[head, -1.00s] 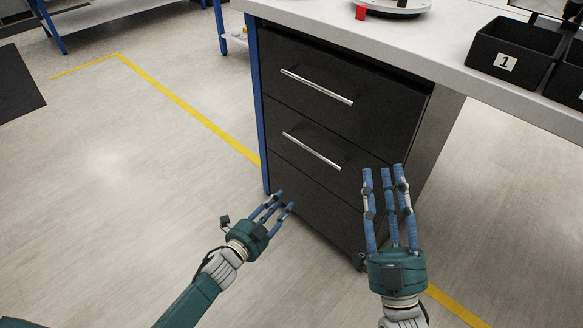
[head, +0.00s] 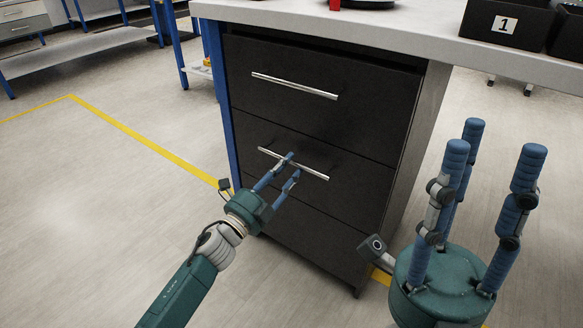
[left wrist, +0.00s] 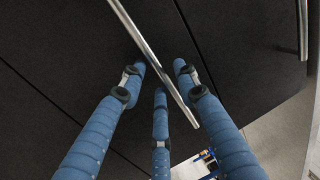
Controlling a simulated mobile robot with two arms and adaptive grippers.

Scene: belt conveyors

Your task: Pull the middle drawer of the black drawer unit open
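The black drawer unit (head: 318,125) stands under the bench, and its drawers look shut. The middle drawer (head: 355,172) has a silver bar handle (head: 315,172). My left gripper (head: 291,166) is at this handle, with its blue fingertips near the bar's middle. In the left wrist view the handle (left wrist: 150,56) runs slantwise between the spread fingers of the gripper (left wrist: 160,75), one finger on its right and two on its left. Contact cannot be told. My right gripper (head: 492,150) is open and empty, fingers upward, right of the unit.
The top drawer's handle (head: 295,86) is above, and also shows in the left wrist view (left wrist: 302,25). The grey benchtop (head: 400,22) overhangs the unit and carries a black bin (head: 507,28) marked 1. The floor at left is clear.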

